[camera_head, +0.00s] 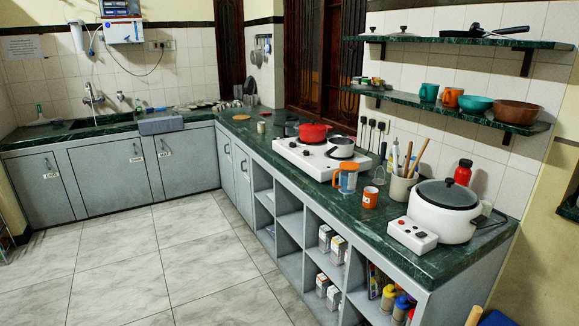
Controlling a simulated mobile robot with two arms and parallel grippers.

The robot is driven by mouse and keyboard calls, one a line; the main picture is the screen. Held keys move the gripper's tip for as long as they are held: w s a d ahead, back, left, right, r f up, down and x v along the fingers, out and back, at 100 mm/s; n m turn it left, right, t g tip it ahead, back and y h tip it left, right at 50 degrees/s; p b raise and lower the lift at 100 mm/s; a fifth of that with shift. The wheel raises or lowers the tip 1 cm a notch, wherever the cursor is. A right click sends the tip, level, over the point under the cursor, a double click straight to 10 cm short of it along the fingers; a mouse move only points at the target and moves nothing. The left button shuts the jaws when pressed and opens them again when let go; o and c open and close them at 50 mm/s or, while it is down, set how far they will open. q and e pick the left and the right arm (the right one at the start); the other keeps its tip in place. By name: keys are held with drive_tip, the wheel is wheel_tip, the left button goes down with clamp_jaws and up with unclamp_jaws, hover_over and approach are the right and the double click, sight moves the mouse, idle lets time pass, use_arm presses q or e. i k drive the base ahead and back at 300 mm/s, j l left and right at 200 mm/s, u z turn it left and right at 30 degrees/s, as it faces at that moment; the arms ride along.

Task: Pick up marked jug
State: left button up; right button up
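A small jug (348,179) stands upright on the green counter at the right, in front of the white stove. It looks clear or pale blue, with an orange rim and handle; any markings on it are too small to make out. I take it to be the marked jug. Neither of my grippers is in view, and nothing is touching the jug.
An orange cup (370,197) stands close to the jug's right. A utensil holder (401,187) and a white rice cooker (442,214) stand further right. A white stove (305,157) with a red pot (313,133) is behind. The tiled floor (170,262) is clear.

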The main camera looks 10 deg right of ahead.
sight(349, 171)
drive_tip(key=i+z, duration=0.1)
drive_tip(key=i, duration=0.5)
drive_tip(key=i+j+z, duration=0.1)
drive_tip(key=i, duration=0.55)
drive_tip(key=i+j+z, duration=0.1)
drive_tip(key=i, duration=0.5)
